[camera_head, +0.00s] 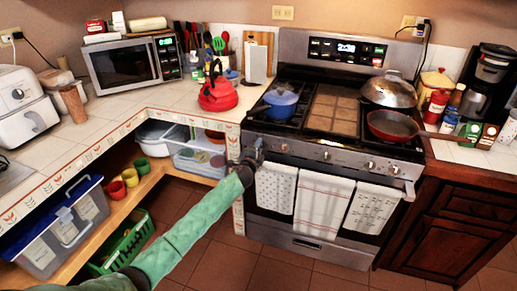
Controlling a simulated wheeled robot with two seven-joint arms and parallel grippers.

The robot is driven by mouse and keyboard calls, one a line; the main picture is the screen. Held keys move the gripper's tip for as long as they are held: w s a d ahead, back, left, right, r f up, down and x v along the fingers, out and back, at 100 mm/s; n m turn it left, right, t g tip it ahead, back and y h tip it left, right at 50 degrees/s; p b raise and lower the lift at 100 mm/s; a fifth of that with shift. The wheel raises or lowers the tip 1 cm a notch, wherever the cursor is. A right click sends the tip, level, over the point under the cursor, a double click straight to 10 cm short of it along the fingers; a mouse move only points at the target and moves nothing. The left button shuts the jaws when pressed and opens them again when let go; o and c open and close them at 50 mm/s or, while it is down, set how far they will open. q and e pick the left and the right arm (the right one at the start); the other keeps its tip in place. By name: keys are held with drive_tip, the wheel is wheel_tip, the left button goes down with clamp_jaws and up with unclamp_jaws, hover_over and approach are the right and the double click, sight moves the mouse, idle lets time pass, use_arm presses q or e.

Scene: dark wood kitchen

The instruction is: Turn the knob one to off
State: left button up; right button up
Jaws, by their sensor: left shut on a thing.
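The stove (310,180) stands at the back centre with a row of knobs along its front panel. My left arm comes in from the lower left in a green sleeve, and my left gripper (254,153) is at the left end of the knob row. It is shut on the leftmost knob, which the gripper mostly hides, so its turn angle cannot be told. A second knob (284,147) shows just right of the gripper. More knobs, such as a middle one (326,155) and a right one (369,165), are untouched. My right gripper is out of view.
Towels (323,205) hang on the oven handle below the knobs. A blue pot (281,103), a red pan (392,126) and a domed lid (389,91) sit on the stovetop. A red kettle (217,94) stands on the left counter. The floor before the oven is clear.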

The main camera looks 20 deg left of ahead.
use_arm(q)
drive_tip(key=shift+f, duration=0.1)
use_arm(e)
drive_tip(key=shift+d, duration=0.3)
use_arm(q)
drive_tip(key=o, duration=1)
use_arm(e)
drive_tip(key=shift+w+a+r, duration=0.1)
use_arm(q)
drive_tip(key=shift+s, duration=0.55)
drive_tip(key=s+b, duration=0.1)
drive_tip(key=s, duration=0.5)
drive_tip(key=shift+s+b, duration=0.3)
drive_tip(key=shift+s, duration=0.05)
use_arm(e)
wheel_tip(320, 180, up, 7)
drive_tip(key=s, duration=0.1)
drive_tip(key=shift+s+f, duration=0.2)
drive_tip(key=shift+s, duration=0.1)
use_arm(q)
drive_tip(key=shift+a, duration=0.1)
